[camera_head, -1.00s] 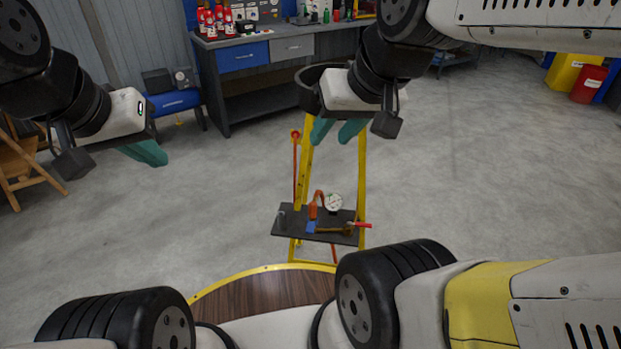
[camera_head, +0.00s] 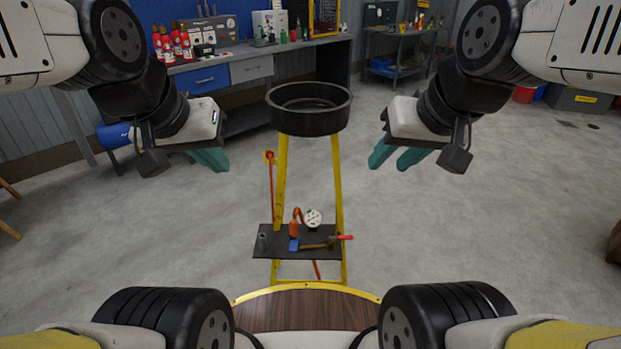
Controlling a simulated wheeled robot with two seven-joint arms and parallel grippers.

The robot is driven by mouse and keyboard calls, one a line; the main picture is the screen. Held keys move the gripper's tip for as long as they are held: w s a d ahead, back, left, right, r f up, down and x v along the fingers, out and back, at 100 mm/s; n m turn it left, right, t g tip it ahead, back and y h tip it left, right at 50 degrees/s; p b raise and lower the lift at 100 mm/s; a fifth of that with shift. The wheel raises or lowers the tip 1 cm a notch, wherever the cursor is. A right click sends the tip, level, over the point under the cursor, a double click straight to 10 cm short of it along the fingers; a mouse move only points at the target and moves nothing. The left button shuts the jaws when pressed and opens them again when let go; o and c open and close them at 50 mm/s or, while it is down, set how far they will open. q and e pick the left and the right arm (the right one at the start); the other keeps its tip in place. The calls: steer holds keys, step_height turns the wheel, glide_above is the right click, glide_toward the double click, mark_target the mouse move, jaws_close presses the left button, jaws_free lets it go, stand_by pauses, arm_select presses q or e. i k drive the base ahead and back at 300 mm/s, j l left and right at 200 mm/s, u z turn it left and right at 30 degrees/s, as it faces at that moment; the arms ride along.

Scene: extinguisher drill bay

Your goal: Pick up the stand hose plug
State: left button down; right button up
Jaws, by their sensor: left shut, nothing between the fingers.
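A yellow stand (camera_head: 340,190) with a black round basin (camera_head: 310,120) on top is ahead of me. A small red piece (camera_head: 269,156) sits on a yellow bracket by its left leg, with a thin red line hanging below; this may be the hose plug, but it is too small to be sure. My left gripper (camera_head: 212,160) is shut and empty, in the air left of the stand and apart from it. My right gripper (camera_head: 398,160) is empty, with a gap between its teal fingers, in the air right of the basin.
The stand's low dark shelf (camera_head: 270,250) holds an orange hooked tool (camera_head: 295,224), a white gauge (camera_head: 314,218) and a hammer-like tool (camera_head: 320,244). A workbench (camera_head: 215,100) with red extinguishers (camera_head: 176,42) is behind.

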mark_target(294, 223)
steer(key=j+z, duration=0.5)
steer(key=k+j+z, duration=0.1)
steer(key=j+z, duration=0.25)
steer(key=z, duration=0.15)
